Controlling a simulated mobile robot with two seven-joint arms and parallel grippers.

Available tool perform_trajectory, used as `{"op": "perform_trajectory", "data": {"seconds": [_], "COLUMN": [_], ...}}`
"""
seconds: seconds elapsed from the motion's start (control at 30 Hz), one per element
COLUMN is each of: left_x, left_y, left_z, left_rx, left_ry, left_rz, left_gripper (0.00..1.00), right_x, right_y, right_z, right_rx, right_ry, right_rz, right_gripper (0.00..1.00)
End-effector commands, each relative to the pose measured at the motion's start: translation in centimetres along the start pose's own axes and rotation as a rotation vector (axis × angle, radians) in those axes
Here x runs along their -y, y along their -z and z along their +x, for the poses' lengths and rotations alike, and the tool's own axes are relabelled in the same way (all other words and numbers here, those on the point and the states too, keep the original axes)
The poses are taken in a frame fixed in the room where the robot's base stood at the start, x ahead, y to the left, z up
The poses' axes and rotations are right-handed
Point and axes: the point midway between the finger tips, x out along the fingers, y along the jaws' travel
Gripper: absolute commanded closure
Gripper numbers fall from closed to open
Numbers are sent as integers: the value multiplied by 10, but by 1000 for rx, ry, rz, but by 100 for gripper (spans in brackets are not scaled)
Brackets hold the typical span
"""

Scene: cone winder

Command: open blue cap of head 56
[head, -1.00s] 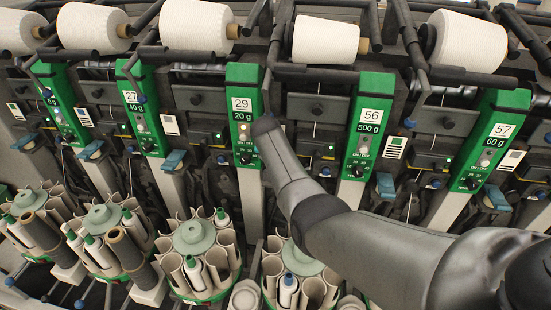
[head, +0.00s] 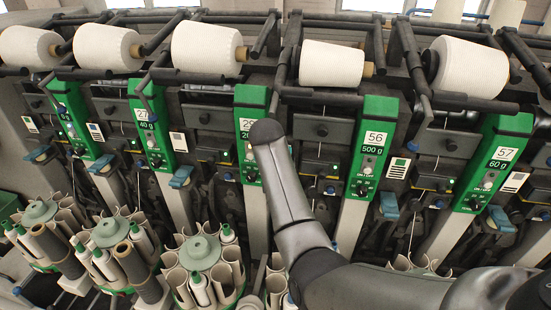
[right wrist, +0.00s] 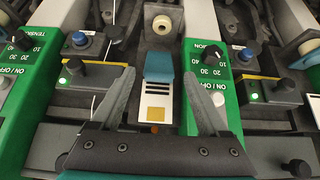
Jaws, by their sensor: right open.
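The green panel of head 56 (head: 367,165) stands right of centre in the head view, marked 56 and 500 g. A blue cap (head: 389,206) sits just right of its lower part and looks closed. In the right wrist view a blue cap (right wrist: 158,66) sits above a white card, between two green panels; no head number shows there. My right gripper (right wrist: 160,78) is open, its two fingers apart on either side of that cap and card. I cannot tell whether they touch anything. The right gripper does not show in the head view, only my arm. My left gripper is in neither view.
Green panels of heads 29 (head: 248,128) and 57 (head: 492,165) flank head 56. White yarn cones (head: 332,64) lie along the top. Round bobbin magazines (head: 200,252) crowd the lower left. A black knob (right wrist: 214,53) projects from the panel beside my right finger.

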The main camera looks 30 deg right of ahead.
Motion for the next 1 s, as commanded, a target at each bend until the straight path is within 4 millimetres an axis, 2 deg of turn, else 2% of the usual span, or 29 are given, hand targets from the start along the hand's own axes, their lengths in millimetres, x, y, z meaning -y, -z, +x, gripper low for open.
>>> {"op": "perform_trajectory", "data": {"seconds": [0.2, 0.4, 0.57, 1.0], "left_x": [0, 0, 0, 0], "left_y": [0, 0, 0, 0], "left_z": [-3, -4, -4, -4], "left_rx": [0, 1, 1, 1], "left_ry": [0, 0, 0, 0], "left_rz": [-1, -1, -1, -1], "left_gripper": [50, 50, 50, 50], "right_x": [0, 0, 0, 0], "right_y": [0, 0, 0, 0], "right_z": [-32, -52, -57, -57], "right_rx": [-2, 0, 0, 1], "right_ry": [1, 0, -1, -1], "right_rz": [1, 1, 0, 0], "right_gripper": [22, 22, 22, 22]}}
